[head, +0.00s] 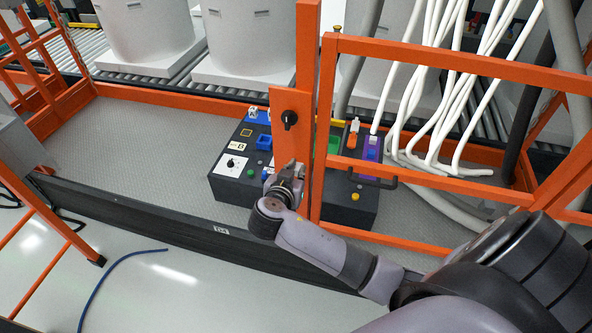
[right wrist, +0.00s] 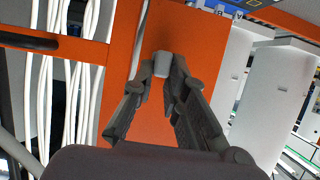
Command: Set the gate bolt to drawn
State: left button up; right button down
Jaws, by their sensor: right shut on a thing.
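The orange gate (head: 440,60) stands in the middle and right of the head view. On its upright plate is a black knob (head: 289,119). My right gripper (head: 292,170) is lower on the same plate, below the black knob. In the right wrist view my right gripper (right wrist: 162,78) is shut on a small light grey knob (right wrist: 162,62) in front of the orange plate (right wrist: 190,30). This looks like the gate bolt's knob; the fingers hide part of it, and how far the bolt is drawn cannot be told. My left gripper is not in view.
A dark control box (head: 230,170) with coloured switches stands behind the gate post. A black gate handle (head: 362,174) is right of my gripper. White hoses (head: 410,110) hang behind the gate. A blue hose (head: 105,275) lies on clear floor at lower left.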

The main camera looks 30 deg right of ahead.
aim_at(284, 161)
dwell(0.4)
jog(key=w+a+b, duration=0.2)
jog(key=w+a, duration=0.1)
jog(key=shift+w+f, duration=0.15)
jog(key=shift+w, duration=0.05)
jog(key=shift+w+a, duration=0.1)
jog(key=shift+w, duration=0.05)
jog(key=c, duration=1.6)
grip_release()
